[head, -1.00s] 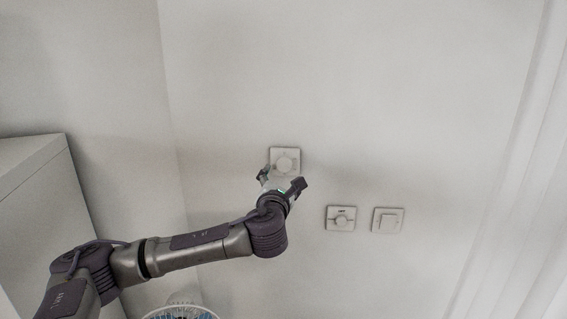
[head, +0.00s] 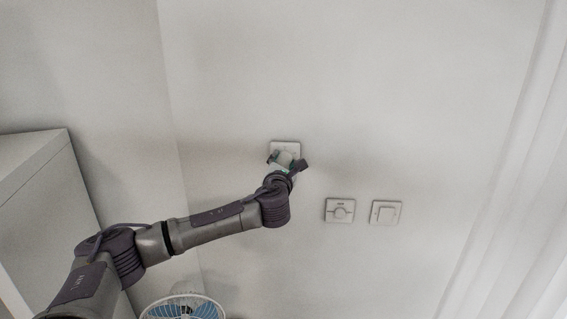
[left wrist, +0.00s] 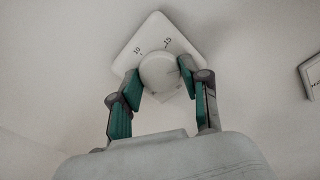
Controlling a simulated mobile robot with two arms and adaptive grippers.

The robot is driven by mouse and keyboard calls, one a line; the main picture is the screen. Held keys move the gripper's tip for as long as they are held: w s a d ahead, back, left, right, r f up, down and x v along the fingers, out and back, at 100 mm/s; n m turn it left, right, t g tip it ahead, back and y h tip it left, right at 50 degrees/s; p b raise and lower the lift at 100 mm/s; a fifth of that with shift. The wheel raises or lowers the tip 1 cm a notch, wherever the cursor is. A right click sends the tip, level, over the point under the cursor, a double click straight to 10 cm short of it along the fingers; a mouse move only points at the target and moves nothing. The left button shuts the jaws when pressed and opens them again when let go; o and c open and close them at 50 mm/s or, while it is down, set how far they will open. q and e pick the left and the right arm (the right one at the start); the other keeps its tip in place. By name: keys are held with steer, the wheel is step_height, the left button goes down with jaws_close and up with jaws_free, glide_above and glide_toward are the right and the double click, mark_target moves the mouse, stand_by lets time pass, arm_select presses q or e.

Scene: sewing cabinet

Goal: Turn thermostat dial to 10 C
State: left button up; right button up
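A white square plate with a round dial and the marks 10 and 15 is on the wall; its plate (head: 291,147) shows in the head view behind my left gripper (head: 287,160). In the left wrist view the plate (left wrist: 183,44) is tilted and the round thermostat dial (left wrist: 160,70) sits between the two green-padded fingers of my left gripper (left wrist: 163,82). The fingers are spread, one on each side of the dial, close to its rim. I cannot tell whether they touch it. A thin line shows on the dial's right part. My right gripper is in no view.
Two more white wall units are to the lower right: one with a round knob (head: 340,211) and one switch plate (head: 386,213). A pale cabinet (head: 40,190) stands at the left. A fan (head: 183,308) is at the bottom. The wall around the dial is clear.

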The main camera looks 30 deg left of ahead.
arm_select(q)
steer(key=c, duration=0.5)
steer(key=shift+n, duration=0.3)
steer(key=n+b, duration=0.1)
steer(key=n, duration=0.4)
steer(key=shift+f+n, duration=0.1)
steer(key=shift+n, duration=0.2)
steer(key=n+b, duration=0.1)
steer(key=n, duration=0.4)
steer(key=shift+b, duration=0.35)
steer(key=n+b, duration=0.1)
steer(key=n, duration=0.3)
steer(key=n+b, duration=0.1)
steer(key=n, duration=0.2)
steer(key=shift+n, duration=0.3)
steer(key=n+b, duration=0.2)
steer(key=n, duration=0.3)
steer(key=shift+n, duration=0.4)
